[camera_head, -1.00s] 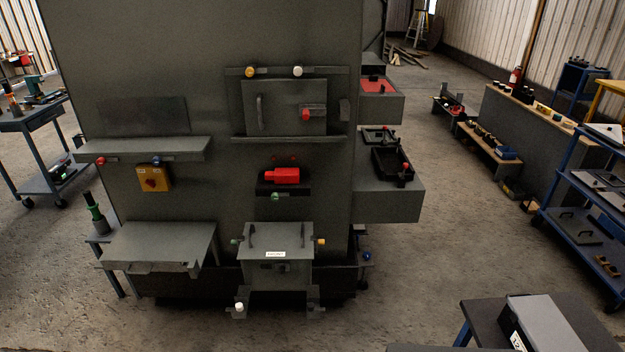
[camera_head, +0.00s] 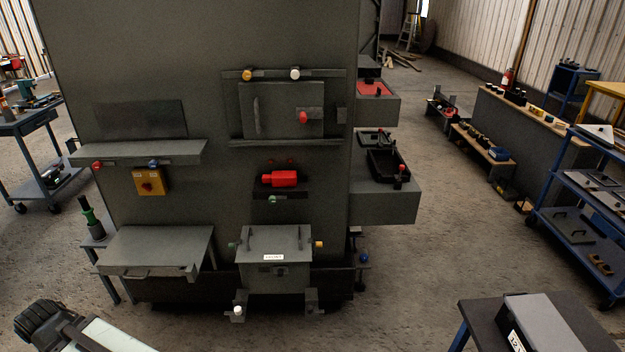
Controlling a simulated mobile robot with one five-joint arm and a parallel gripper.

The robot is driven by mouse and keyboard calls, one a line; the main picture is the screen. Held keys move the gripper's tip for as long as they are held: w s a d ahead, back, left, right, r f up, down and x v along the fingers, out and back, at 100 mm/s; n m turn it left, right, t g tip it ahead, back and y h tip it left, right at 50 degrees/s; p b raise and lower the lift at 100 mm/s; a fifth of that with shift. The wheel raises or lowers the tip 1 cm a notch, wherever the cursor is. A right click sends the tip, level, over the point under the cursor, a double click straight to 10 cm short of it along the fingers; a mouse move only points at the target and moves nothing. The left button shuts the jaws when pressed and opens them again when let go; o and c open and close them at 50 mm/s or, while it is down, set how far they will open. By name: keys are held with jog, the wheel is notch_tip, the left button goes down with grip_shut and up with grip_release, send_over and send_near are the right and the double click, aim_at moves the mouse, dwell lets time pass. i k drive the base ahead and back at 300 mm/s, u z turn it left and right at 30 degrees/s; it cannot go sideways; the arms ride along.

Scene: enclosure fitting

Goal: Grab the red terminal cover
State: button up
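A red block-like piece, which looks like the red terminal cover (camera_head: 281,179), sits on a small dark shelf (camera_head: 294,194) on the front of the large grey enclosure. It has a narrower stub on its left side. Part of my arm shows at the lower left, with my dark, ribbed gripper (camera_head: 40,324) at its end. My gripper is far to the left of and below the red piece, apart from it and touching nothing that I can see. Its fingers cannot be made out, so open or shut is unclear.
Above the red piece is a panel door (camera_head: 283,108) with a red knob (camera_head: 303,117). Below it stands a grey labelled box (camera_head: 275,243). A grey table (camera_head: 155,249) juts out at left, near my arm. A dark bench (camera_head: 480,318) stands at lower right; floor between is clear.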

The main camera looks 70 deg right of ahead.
aim_at(277, 178)
jog(key=z, duration=0.55)
jog(key=i, duration=1)
jog(key=u, duration=0.05)
